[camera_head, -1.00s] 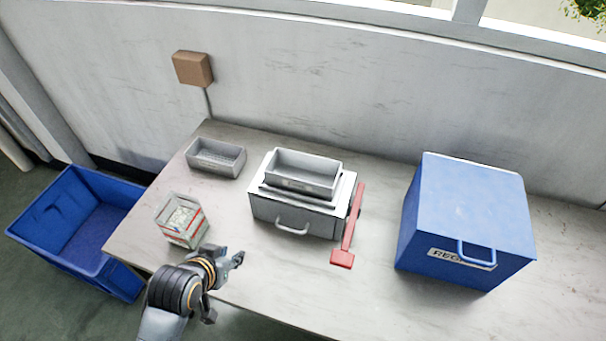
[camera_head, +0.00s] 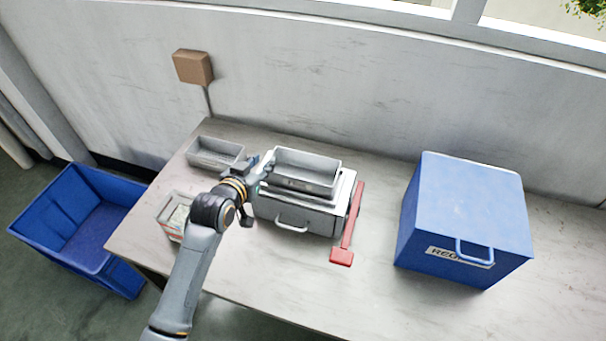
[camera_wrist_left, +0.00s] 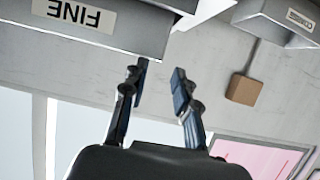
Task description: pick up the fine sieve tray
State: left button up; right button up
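The fine sieve tray (camera_head: 312,184) is a grey open tray on top of a white machine in the head view. Its FINE label (camera_wrist_left: 73,14) shows upside down in the left wrist view, on the tray's wall (camera_wrist_left: 130,24). My left gripper (camera_head: 262,164) is at the tray's left end, close to it. In the left wrist view the gripper (camera_wrist_left: 158,78) is open, with an empty gap between its fingers. I cannot tell whether a finger touches the tray. My right gripper is in neither view.
The coarse tray (camera_head: 207,159) stands at the back left, labelled in the left wrist view (camera_wrist_left: 300,20). The white machine (camera_head: 325,223) has a front handle and a red lever (camera_head: 347,235). A partly hidden container (camera_head: 170,217), blue bin (camera_head: 50,220) and blue box (camera_head: 465,210) stand around.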

pick_arm(q)
jog(key=shift+d+f+p+x, duration=0.1)
jog(key=shift+p+x, duration=0.15)
jog(key=shift+x, duration=1.05)
jog(key=shift+d+f+p+x, duration=0.1)
jog(key=shift+f+p+x, duration=0.1)
jog(key=shift+x, duration=1.1)
jog(key=shift+s, duration=0.2)
jog(key=shift+r, duration=0.1)
grip_shut()
